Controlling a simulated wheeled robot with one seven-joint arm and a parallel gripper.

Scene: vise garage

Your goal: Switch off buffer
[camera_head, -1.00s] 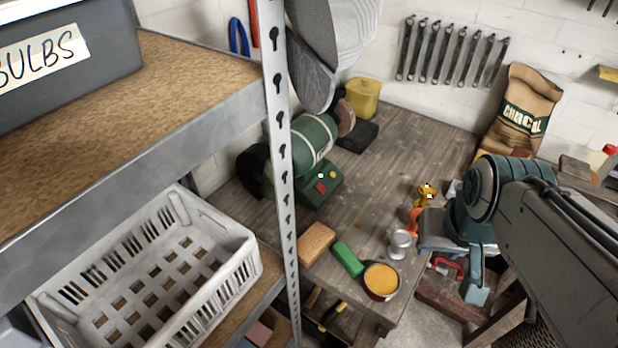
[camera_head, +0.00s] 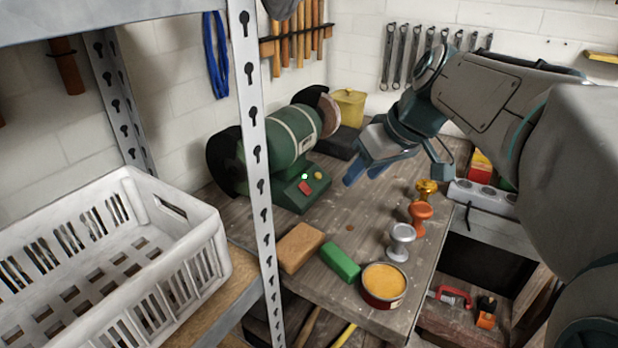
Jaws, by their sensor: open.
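My gripper (camera_head: 366,172) is to the right of the buffer, above the bench and apart from the panel. Its blue fingers are open and point down and left, with nothing seen between them. I cannot tell the switch's position.
A brown block (camera_head: 300,247), a green block (camera_head: 340,262), an orange-filled tin (camera_head: 384,283) and silver (camera_head: 400,241), orange (camera_head: 420,214) and gold (camera_head: 427,188) stamp-like pieces stand on the workbench (camera_head: 338,219). A metal shelf post (camera_head: 254,130) and white crate (camera_head: 178,262) are at left. A yellow container (camera_head: 348,107) is behind.

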